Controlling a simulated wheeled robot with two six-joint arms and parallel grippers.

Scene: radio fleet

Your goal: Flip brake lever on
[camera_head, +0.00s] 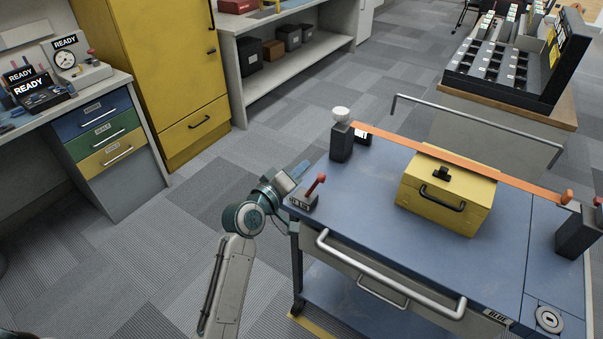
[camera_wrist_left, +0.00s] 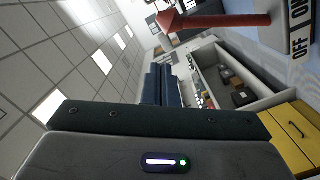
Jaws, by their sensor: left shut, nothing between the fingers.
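The brake lever (camera_head: 316,186) is a short red stick with a knob. It leans up and to the right from a small dark base (camera_head: 304,200) at the left corner of the blue cart top. In the left wrist view the red lever (camera_wrist_left: 222,20) crosses the top, beside a label plate (camera_wrist_left: 300,28) reading OFF and ON. My left gripper (camera_head: 293,174) is just left of the lever, close to it. Its fingers (camera_wrist_left: 158,84) are shut and empty. I cannot tell whether they touch the lever. My right gripper is not in view.
A yellow box (camera_head: 445,196) sits on the cart (camera_head: 370,208) under an orange strap (camera_head: 450,172) between dark posts. A metal handle (camera_head: 390,280) runs along the cart's front. Yellow cabinet (camera_head: 150,70) and drawers stand left. Carpet between is clear.

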